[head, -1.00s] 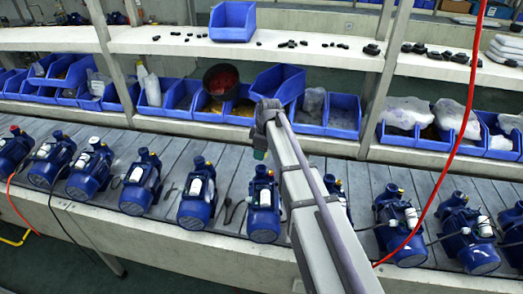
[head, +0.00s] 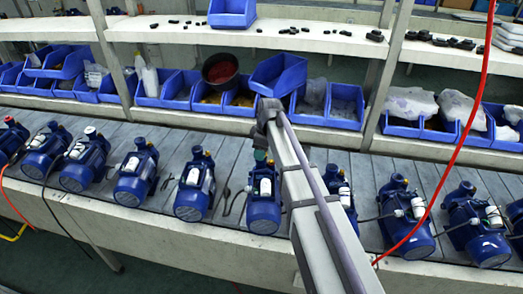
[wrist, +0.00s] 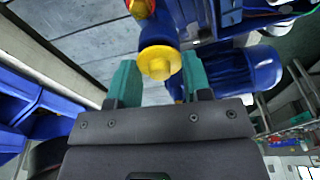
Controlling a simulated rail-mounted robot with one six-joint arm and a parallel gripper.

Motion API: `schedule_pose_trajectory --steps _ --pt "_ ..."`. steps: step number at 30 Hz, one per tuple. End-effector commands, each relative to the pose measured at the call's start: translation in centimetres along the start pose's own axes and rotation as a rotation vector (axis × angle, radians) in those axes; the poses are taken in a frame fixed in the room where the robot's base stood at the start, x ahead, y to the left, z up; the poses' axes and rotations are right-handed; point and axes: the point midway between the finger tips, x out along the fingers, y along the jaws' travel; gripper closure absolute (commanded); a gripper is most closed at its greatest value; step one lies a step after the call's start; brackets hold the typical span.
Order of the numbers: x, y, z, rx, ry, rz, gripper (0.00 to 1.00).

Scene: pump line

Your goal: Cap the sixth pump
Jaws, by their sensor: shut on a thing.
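A row of blue pumps stands on the slatted bench in the head view. My gripper (head: 262,157) is low over the top of the pump (head: 264,204) near the middle of the row; its fingertips hide that pump's top port. In the wrist view, my teal fingers (wrist: 160,80) stand on either side of a yellow cap (wrist: 160,61) and are shut on it. The cap lines up with the blue body of the pump (wrist: 245,70) beyond. I cannot tell whether it is fully seated. The pump to the left (head: 195,188) has a yellow top.
Small black parts (head: 440,42) lie on the upper shelf. A red hose (head: 462,140) hangs at the right. Neighbouring pumps stand close on both sides.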

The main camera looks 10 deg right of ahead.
Motion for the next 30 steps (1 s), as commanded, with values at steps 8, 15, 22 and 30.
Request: schedule_pose_trajectory --steps 8,15,22,30 --pt "0.0 0.0 0.0 0.0 0.0 0.0 0.77" --pt "0.03 0.0 0.0 0.0 0.0 0.0 0.77" --pt "0.36 0.0 0.05 0.0 0.0 0.0 0.77" --pt "0.73 0.0 0.11 0.0 0.0 0.0 0.77"
